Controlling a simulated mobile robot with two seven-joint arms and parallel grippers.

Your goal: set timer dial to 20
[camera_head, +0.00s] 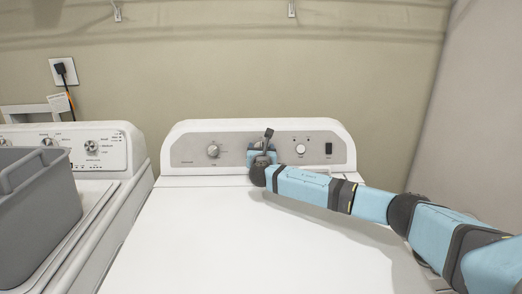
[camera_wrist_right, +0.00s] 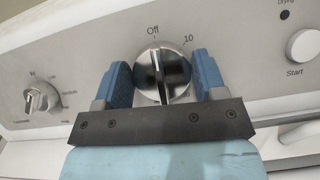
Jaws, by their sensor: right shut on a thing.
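The timer dial (camera_wrist_right: 163,74) is a round silver knob on the dryer's control panel, with "Off" and "10" printed above it. Its raised grip bar stands nearly upright, with its top end close to "Off". My right gripper (camera_wrist_right: 160,63) has one blue finger on each side of the dial and is shut on it. In the head view my right gripper (camera_head: 259,156) is at the middle of the panel and hides the dial. No 20 mark can be seen. My left gripper is not in view.
Left of the timer is another knob (camera_head: 213,151); right of it are the round Start button (camera_head: 300,149) and a dark switch (camera_head: 328,148). The white dryer top (camera_head: 200,240) is clear. A grey basket (camera_head: 35,210) sits on the washer (camera_head: 120,155) at left.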

